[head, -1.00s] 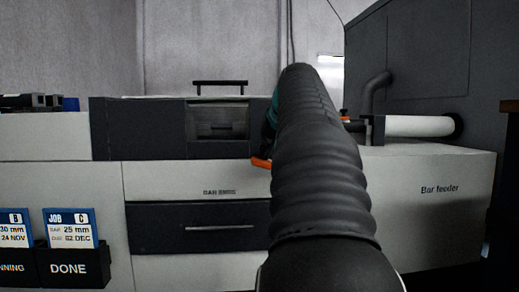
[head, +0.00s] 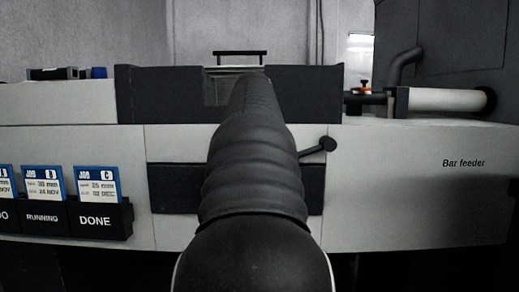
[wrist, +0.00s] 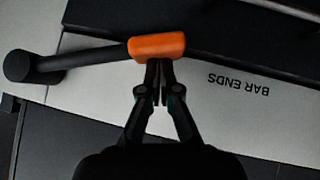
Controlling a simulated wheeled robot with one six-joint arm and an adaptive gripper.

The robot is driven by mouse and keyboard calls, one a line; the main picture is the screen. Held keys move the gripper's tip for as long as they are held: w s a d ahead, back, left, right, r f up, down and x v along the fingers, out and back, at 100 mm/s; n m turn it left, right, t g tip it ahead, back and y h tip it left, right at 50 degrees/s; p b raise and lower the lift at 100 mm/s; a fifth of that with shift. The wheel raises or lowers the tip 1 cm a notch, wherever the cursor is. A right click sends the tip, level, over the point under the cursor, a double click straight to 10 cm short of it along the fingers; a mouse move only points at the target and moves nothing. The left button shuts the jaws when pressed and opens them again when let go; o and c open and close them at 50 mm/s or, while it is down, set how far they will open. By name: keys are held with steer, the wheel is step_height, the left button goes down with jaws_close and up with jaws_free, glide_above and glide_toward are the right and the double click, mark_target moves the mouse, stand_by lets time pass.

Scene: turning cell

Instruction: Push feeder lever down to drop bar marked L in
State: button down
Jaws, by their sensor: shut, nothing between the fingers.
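The feeder lever is a black rod (wrist: 80,60) with a round pivot (wrist: 18,66) and an orange grip (wrist: 157,46), seen in the wrist view. My gripper (wrist: 158,85) is shut and empty. Its fingertips are at the edge of the orange grip; I cannot tell whether they touch it. In the head view the lever's pivot (head: 328,143) shows right of my arm, and its rod slopes down to the left. My arm hides the orange grip and my gripper there. I can make out no bar marked L.
The bar feeder (head: 430,185) fills the right, with a white tube (head: 445,100) and a small orange-red knob (head: 364,88) above. A dark drawer front (head: 175,188) lies behind my arm. Job cards (head: 98,186) stand in black holders (head: 95,221) at left.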

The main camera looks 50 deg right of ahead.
steer(key=shift+w+a+f, duration=0.1)
steer(key=shift+f, duration=0.4)
steer(key=shift+r, duration=0.1)
steer(key=r+p, duration=0.2)
steer(key=r, duration=0.1)
steer(key=w+r+p, duration=0.1)
steer(key=r+p, duration=0.1)
steer(key=shift+a, duration=0.4)
steer(key=v, duration=0.9)
steer(key=shift+a, duration=0.5)
steer(key=shift+w, duration=0.15)
